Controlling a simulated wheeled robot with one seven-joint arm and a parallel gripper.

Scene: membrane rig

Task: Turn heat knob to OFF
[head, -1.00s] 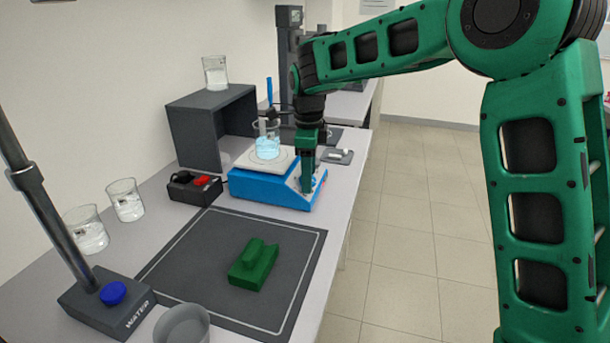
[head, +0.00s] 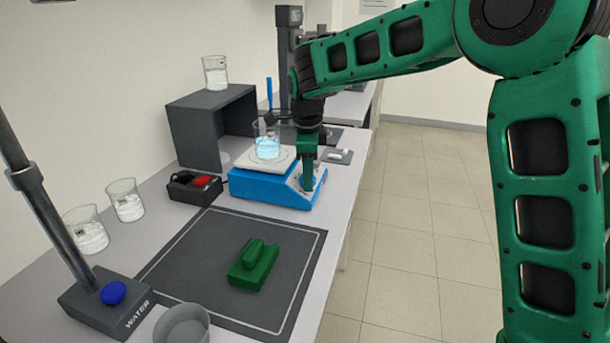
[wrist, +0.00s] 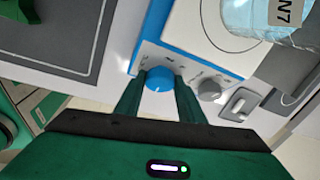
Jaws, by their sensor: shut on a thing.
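The blue hotplate (head: 262,186) stands on the bench with a pale round top plate. Its sloped front panel carries a blue knob (wrist: 159,80) and a grey knob (wrist: 209,90); the small print beside them is too small to read, so I cannot tell the setting. My gripper (wrist: 158,84) is shut on the blue knob, one finger on each side of it. In the head view my gripper (head: 307,185) points down at the hotplate's front panel and hides the knob.
A beaker of light blue liquid (head: 267,148) stands on the hotplate. A black box with a red switch (head: 203,181) is left of it. A green block (head: 253,265) lies on the dark mat (head: 210,250). A small grey tray (wrist: 238,104) is beside the hotplate.

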